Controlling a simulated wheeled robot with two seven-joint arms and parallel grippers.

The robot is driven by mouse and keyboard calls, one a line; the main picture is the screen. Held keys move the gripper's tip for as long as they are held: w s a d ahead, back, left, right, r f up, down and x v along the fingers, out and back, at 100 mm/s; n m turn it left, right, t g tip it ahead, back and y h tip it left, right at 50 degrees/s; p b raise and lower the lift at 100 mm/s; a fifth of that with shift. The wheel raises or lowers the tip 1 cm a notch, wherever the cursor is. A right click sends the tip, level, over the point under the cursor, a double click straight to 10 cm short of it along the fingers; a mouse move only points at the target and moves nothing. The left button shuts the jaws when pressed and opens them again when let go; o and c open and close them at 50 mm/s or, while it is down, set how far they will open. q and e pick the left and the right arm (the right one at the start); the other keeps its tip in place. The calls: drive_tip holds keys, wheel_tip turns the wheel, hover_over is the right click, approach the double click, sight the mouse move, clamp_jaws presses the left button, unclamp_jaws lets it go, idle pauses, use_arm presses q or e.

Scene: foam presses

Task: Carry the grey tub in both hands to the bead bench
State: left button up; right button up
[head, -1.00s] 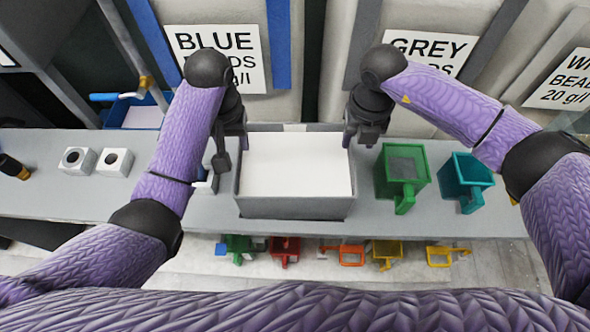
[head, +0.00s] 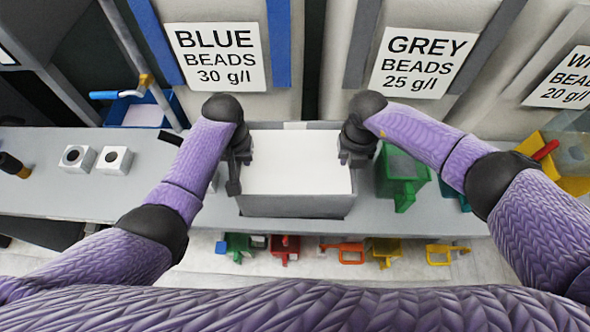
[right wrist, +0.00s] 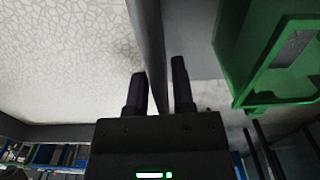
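The grey tub (head: 295,206) stands upright on the grey bench in the head view, with a flat white surface inside it. Its wall (right wrist: 150,45) also shows in the right wrist view. My left gripper (head: 239,172) is at the tub's left wall, with its fingers apart, pointing down. My right gripper (head: 354,155) is at the right wall. In the right wrist view my right gripper (right wrist: 160,92) is open, with one finger inside the wall and one outside, and a gap beside the outer finger. No bench is labelled as the bead bench.
A green holder (head: 401,172) stands close to the tub's right. White blocks (head: 115,159) sit on the bench (head: 60,195) at left. A yellow box (head: 560,165) is at far right. Signs for blue (head: 217,57) and grey beads (head: 424,62) hang behind. Coloured holders (head: 286,247) lie below.

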use_arm(q)
clamp_jaws()
use_arm(e)
clamp_jaws()
idle(0.9)
